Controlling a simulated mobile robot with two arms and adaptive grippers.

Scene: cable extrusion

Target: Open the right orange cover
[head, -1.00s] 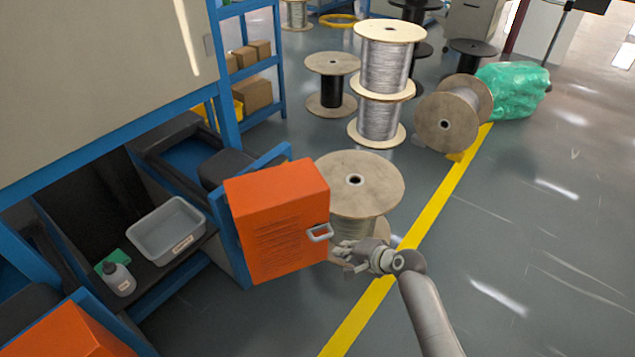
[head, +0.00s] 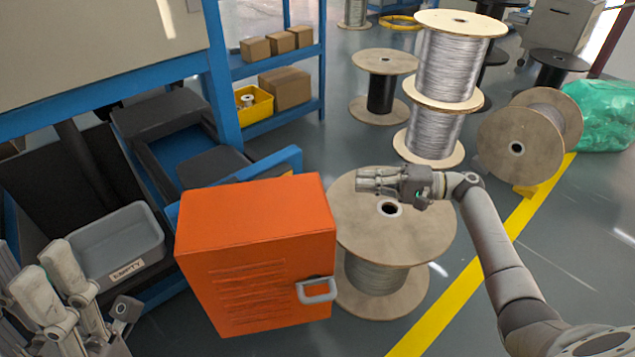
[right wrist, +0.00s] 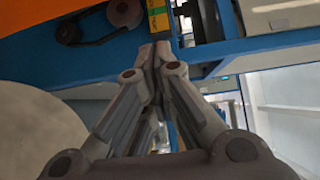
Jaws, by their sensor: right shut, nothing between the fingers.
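The right orange cover (head: 258,260) stands swung out on its blue frame, with the machine's dark interior exposed to its left. Its grey handle (head: 318,290) is on the front face at the right edge. My right gripper (head: 362,180) is shut and empty. It is behind and right of the cover, above the wooden reel, clear of the handle. In the right wrist view its closed fingers (right wrist: 160,52) point toward a blue beam. My left gripper (head: 48,265) is partly visible at the lower left, in front of the grey bin; its opening is unclear.
A wooden reel (head: 420,228) stands close behind the cover's right side. Stacked wire reels (head: 447,75) and a tipped reel (head: 518,150) stand farther back. A grey bin (head: 140,235) sits inside the machine. Floor is free right of the yellow line (head: 480,270).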

